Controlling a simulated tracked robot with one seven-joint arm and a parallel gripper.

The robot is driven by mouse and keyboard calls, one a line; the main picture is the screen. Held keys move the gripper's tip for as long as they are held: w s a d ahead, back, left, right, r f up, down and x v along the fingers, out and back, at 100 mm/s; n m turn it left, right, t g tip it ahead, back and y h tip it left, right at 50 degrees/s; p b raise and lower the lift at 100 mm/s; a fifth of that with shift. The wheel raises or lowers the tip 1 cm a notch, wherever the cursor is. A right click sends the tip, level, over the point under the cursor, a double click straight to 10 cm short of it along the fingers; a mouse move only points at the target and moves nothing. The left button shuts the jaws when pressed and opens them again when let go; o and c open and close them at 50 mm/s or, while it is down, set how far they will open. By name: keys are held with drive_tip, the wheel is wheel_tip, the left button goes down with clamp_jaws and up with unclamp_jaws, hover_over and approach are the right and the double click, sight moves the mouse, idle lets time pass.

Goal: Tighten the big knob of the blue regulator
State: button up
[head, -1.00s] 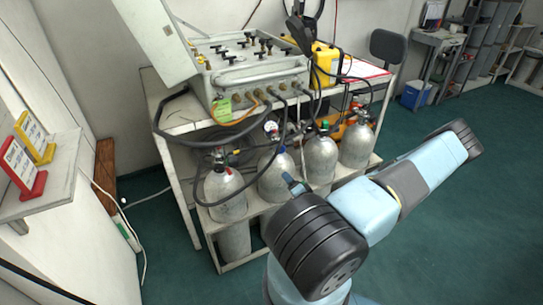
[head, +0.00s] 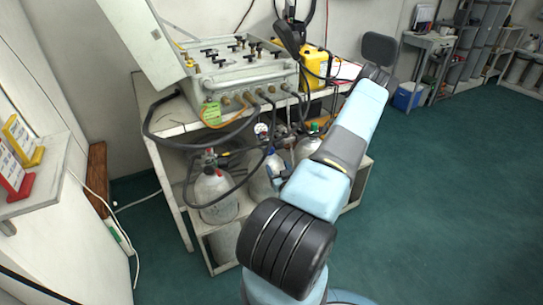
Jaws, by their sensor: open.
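The air panel (head: 245,77) stands on the bench, with several black knobs on its top. Below it, gas cylinders (head: 215,195) stand on the lower shelf. A round white-faced gauge (head: 262,130) shows above the second cylinder, among black hoses. A small blue part (head: 270,152) sits near the top of that cylinder; I cannot tell whether it is the blue regulator's big knob. My arm crosses in front of the right-hand cylinders and hides part of them.
The white bench (head: 160,117) carries the panel and a yellow case (head: 318,62). Black hoses loop in front of the cylinders. A wall shelf (head: 45,180) with red and yellow signs is at left. Green floor is open at right.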

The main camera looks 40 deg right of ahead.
sight(271, 153)
drive_tip(key=x, duration=0.9)
drive_tip(key=shift+d, duration=0.1)
drive_tip(key=shift+c, duration=0.2)
drive_tip(key=shift+f, duration=0.1)
drive_tip(key=c, duration=1)
drive_tip(key=shift+m, duration=2.5)
drive_tip(key=shift+c, duration=0.2)
drive_tip(key=o, duration=1.1)
drive_tip(key=v, duration=1.3)
drive_tip(key=shift+s+a, duration=0.25)
drive_tip(key=shift+s, duration=0.05)
